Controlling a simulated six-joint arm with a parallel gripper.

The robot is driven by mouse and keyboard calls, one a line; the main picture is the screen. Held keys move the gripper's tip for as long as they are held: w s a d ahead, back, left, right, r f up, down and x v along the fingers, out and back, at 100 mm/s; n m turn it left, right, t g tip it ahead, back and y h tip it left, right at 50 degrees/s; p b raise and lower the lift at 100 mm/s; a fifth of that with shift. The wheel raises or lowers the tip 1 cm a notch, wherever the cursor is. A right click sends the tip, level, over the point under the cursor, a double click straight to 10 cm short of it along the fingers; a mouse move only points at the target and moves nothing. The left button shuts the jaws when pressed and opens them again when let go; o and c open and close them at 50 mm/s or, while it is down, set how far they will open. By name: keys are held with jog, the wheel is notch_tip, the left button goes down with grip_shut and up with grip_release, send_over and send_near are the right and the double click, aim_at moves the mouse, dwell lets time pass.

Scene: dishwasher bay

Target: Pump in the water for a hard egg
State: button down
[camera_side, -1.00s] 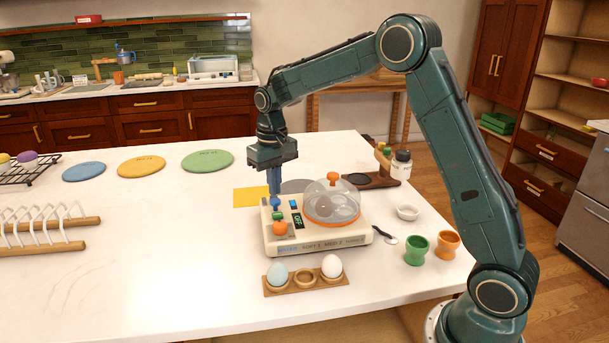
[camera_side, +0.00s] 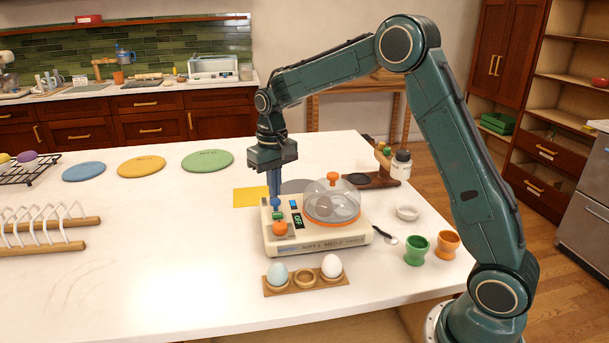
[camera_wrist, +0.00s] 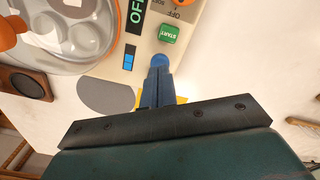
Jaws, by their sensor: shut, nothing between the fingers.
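The cream egg cooker (camera_side: 318,241) stands on the white counter with a clear dome (camera_side: 333,200) over its orange-rimmed pan. The dome has an orange knob. My gripper (camera_side: 275,194) points straight down with its blue fingers shut and empty. Its tips are at the blue round pump button (camera_side: 275,203) on the cooker's left; contact is hard to tell. The wrist view shows the fingertips (camera_wrist: 158,76) right at the button (camera_wrist: 159,60). Beside it are the green START button (camera_wrist: 169,34), the OFF display (camera_wrist: 136,14) and a gauge (camera_wrist: 128,62) partly lit blue. An orange dial (camera_side: 280,228) is at the front.
A wooden holder (camera_side: 305,286) with a bluish egg and a white egg stands in front. Green (camera_side: 416,250) and orange (camera_side: 447,244) egg cups, a spoon (camera_side: 388,238) and a small white bowl (camera_side: 407,212) are to the right. A white rack (camera_side: 45,225) stands left.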

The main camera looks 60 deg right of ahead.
jog(key=shift+f, duration=1.1)
dwell(0.5)
jog(key=shift+r, duration=1.35)
notch_tip(320, 180, up, 15)
dwell(1.6)
jog(key=shift+s, duration=0.1)
